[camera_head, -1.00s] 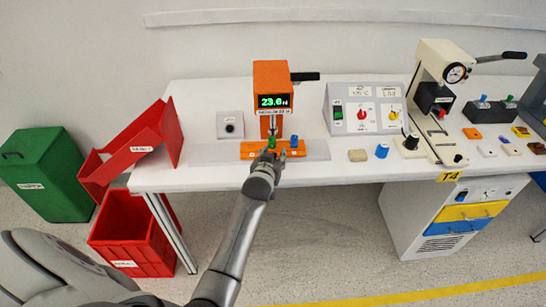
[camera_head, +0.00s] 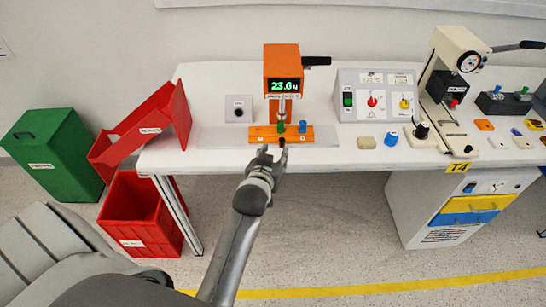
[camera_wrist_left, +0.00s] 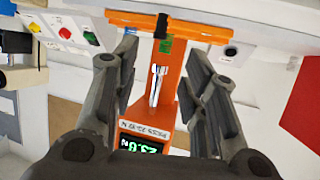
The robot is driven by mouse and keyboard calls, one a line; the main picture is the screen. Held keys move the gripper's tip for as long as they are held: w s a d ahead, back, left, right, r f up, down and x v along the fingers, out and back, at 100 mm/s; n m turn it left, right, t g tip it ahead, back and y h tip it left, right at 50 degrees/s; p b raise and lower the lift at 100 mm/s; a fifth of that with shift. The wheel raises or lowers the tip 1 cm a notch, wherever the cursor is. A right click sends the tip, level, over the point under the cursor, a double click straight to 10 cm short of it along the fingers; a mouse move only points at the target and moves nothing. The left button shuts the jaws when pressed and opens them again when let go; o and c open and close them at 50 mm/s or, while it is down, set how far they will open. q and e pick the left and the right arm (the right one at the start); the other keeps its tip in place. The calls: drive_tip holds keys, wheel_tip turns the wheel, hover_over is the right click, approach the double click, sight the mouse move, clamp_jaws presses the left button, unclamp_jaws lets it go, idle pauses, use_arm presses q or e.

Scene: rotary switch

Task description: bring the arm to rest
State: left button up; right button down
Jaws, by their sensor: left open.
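My left gripper (camera_head: 270,151) is open and empty at the front edge of the white table (camera_head: 350,153), just in front of the orange base block. The orange tester (camera_head: 282,62) stands on the table with a lit green display reading about 23.6 N. Its orange base (camera_head: 263,135) carries a green piece (camera_head: 281,127) under the plunger and a blue piece (camera_head: 302,127) to the right. In the left wrist view the tester (camera_wrist_left: 172,100) appears upside down between the spread fingers of my left gripper (camera_wrist_left: 163,48). My right gripper is not in view.
Right of the tester are a switch box (camera_head: 375,95) with red and yellow knobs, a blue cap (camera_head: 391,138) and a lever press (camera_head: 455,60). Red bins (camera_head: 140,225) and a green bin (camera_head: 52,150) stand left. Floor in front of the table is clear.

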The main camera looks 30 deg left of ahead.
use_arm(q)
drive_tip(key=shift+s+d+r, duration=0.1)
drive_tip(key=shift+s+r, duration=0.05)
drive_tip(key=shift+s, duration=0.1)
idle(0.3)
drive_tip(key=s+d+f+m+g+h, duration=0.1)
drive_tip(key=s+d+f+g, duration=0.3)
drive_tip(key=f, duration=0.7)
drive_tip(key=s+d+f+m+h, duration=0.2)
drive_tip(key=s+f, duration=0.3)
drive_tip(key=f, duration=0.6)
drive_tip(key=s+d+f+m+g+h, duration=0.1)
drive_tip(key=s+d+f+g, duration=0.3)
drive_tip(key=f, duration=0.7)
drive_tip(key=s+a+f+g, duration=0.1)
drive_tip(key=s+f, duration=0.4)
drive_tip(key=s, duration=0.6)
drive_tip(key=s+a+f+m+g, duration=0.1)
drive_tip(key=s+a+f, duration=0.1)
drive_tip(key=s+f, duration=0.4)
drive_tip(key=s+a+f+g, duration=0.1)
drive_tip(key=s+f, duration=0.4)
drive_tip(key=s, duration=1)
drive_tip(key=shift+s+a+f+m+g, duration=0.3)
drive_tip(key=shift+a+m+g, duration=0.1)
drive_tip(key=shift+a, duration=0.05)
